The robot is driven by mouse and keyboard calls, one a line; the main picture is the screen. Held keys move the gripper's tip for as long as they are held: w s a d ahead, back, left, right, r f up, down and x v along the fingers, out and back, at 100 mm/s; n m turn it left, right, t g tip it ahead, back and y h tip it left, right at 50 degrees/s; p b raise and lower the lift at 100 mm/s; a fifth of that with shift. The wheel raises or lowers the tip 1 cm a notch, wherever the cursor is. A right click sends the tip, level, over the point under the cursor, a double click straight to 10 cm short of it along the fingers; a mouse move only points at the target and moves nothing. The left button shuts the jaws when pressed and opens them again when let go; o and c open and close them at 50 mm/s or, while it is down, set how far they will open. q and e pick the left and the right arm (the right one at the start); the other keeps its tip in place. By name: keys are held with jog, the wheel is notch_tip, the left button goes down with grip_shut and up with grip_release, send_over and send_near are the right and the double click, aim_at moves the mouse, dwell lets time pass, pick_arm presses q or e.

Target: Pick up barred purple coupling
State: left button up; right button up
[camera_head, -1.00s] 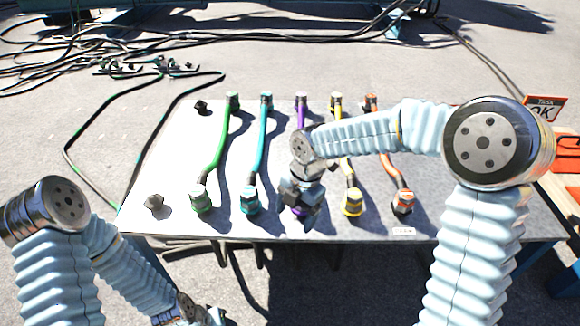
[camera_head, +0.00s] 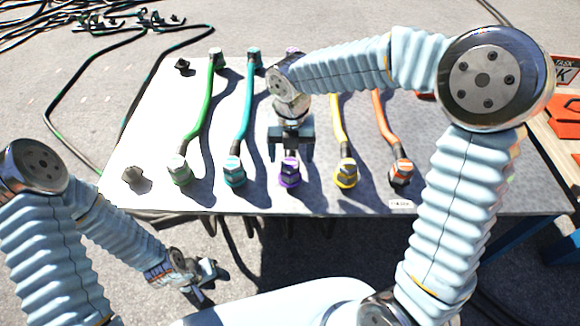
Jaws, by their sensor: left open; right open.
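The purple coupling (camera_head: 289,174) stands at the near end of the purple cable, in the middle of the row on the grey table (camera_head: 330,202). I cannot make out bars on it. The far purple end (camera_head: 292,50) shows just above my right arm, which hides most of the cable between. My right gripper (camera_head: 291,152) is open, just beyond and above the near purple coupling; I cannot tell whether it touches it. My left gripper (camera_head: 204,284) is open and empty, low in front of the table's near edge.
Green (camera_head: 180,172), teal (camera_head: 235,172), yellow (camera_head: 345,174) and orange (camera_head: 401,173) couplings stand in the same row on either side. A dark connector (camera_head: 133,175) sits at the left. Orange parts (camera_head: 565,118) lie on a bench at the right. Loose black cables lie on the ground behind.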

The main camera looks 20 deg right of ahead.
aim_at(290, 162)
jog(key=f, duration=0.4)
jog(key=shift+s+a+f, duration=0.1)
jog(key=shift+a+f, duration=0.1)
jog(key=shift+f, duration=0.05)
jog(key=c, duration=1.2)
jog(key=shift+o, duration=0.2)
